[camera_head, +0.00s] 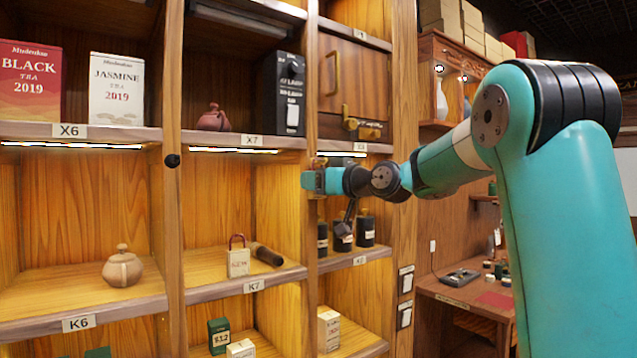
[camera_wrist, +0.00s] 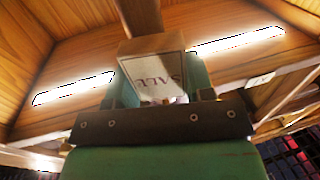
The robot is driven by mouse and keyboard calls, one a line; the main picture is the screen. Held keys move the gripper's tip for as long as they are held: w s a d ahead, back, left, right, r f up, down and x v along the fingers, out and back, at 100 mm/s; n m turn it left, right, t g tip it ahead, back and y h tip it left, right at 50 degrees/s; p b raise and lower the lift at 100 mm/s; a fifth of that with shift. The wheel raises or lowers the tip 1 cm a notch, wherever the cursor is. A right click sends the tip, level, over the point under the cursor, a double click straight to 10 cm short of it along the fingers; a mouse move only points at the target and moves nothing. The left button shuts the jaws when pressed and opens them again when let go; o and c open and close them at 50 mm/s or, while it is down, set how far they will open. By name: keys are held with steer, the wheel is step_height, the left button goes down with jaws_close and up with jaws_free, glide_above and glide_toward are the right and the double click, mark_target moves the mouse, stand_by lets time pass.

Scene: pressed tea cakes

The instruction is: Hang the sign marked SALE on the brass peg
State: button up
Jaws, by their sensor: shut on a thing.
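My gripper (camera_head: 318,180) is raised in front of the upright between the middle and right shelf bays, just below the upper shelf edge. In the wrist view my gripper (camera_wrist: 160,92) is shut on a pale sign (camera_wrist: 158,76), whose dark lettering appears upside down and looks like SALE. The sign's lower part is hidden by the gripper. In the head view I cannot make out the sign clearly. A dark round knob (camera_head: 172,160) sticks out from the left upright. I cannot tell whether it is the brass peg; no clearly brass-coloured peg shows.
A small white tag with a red handle (camera_head: 238,262) stands in bay K7, beside a dark cylinder (camera_head: 267,255). A clay teapot (camera_head: 123,267) sits in K6. Dark canisters (camera_head: 366,230) stand below my wrist. The space before the K7 bay is clear.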

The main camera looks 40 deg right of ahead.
stand_by(0.4)
steer(key=o, duration=1.4)
steer(key=b+v, duration=0.4)
steer(key=v, duration=0.3)
steer(key=shift+s+b, duration=0.15)
steer(key=shift+b, duration=0.25)
steer(key=shift+a+b+v, duration=0.2)
steer(key=shift+b+v, duration=0.3)
steer(key=shift+v, duration=0.4)
steer(key=shift+a+b+v, duration=0.2)
steer(key=shift+b+v, duration=0.35)
steer(key=shift+v, duration=0.4)
steer(key=shift+a+b+v, duration=0.2)
steer(key=shift+b+v, duration=0.3)
steer(key=shift+v, duration=0.4)
